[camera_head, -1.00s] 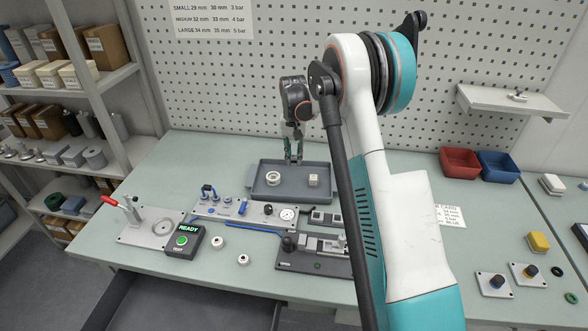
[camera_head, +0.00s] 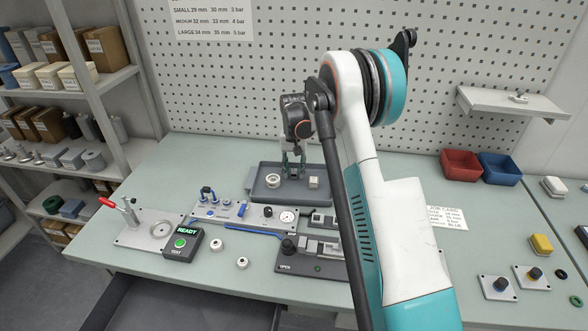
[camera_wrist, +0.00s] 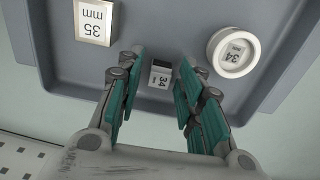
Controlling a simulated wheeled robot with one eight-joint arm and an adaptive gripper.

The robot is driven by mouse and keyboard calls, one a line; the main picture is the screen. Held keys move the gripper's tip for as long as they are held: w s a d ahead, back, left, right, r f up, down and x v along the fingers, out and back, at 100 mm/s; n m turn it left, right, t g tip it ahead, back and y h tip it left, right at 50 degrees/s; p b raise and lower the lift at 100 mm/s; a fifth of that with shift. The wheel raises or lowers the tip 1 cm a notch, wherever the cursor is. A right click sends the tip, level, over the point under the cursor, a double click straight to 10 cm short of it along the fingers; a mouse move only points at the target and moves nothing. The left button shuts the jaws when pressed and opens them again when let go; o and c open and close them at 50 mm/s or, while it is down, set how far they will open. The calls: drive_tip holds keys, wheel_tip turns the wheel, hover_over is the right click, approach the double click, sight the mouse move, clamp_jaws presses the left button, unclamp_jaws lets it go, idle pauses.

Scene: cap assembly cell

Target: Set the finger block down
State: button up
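My gripper (camera_head: 293,170) is low over the grey tray (camera_head: 259,198) at the back of the bench. In the wrist view my gripper (camera_wrist: 161,62) has its teal fingers apart. A small block marked 34 (camera_wrist: 160,76), grey-white with a dark end, sits between them, with a visible gap on each side. It appears to rest on the tray, but I cannot tell exactly. In the head view the fingers hide it. A larger block marked 35 mm (camera_wrist: 93,20) and a white ring marked 34 (camera_wrist: 233,50) lie in the tray on either side.
In front of the tray stand a panel with knobs and a gauge (camera_head: 287,217), a READY test box (camera_head: 180,244) and two small white rings (camera_head: 215,245). Red (camera_head: 461,164) and blue (camera_head: 499,168) bins stand at the right. My arm hides part of the bench.

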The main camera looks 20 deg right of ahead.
sight(293, 170)
drive_tip(key=shift+r, duration=0.15)
wheel_tip(293, 170, up, 12)
drive_tip(key=p, duration=0.3)
drive_tip(key=s+a+r+n+t, duration=0.2)
drive_tip(key=s+a+r, duration=0.4)
drive_tip(key=s+r, duration=0.45)
drive_tip(key=s+a+r+n+t, duration=0.1)
drive_tip(key=s+a+r+t, duration=0.15)
drive_tip(key=s, duration=0.65)
drive_tip(key=s+a+r+n+t, duration=0.1)
drive_tip(key=s+a+r, duration=0.3)
drive_tip(key=s, duration=0.5)
drive_tip(key=s+a+f+n+t, duration=0.1)
drive_tip(key=s+a+f+t, duration=0.1)
drive_tip(key=s, duration=0.8)
wheel_tip(293, 170, down, 2)
drive_tip(key=shift+a+f+n, duration=0.1)
drive_tip(key=shift+a+n, duration=0.3)
drive_tip(key=shift+a, duration=0.1)
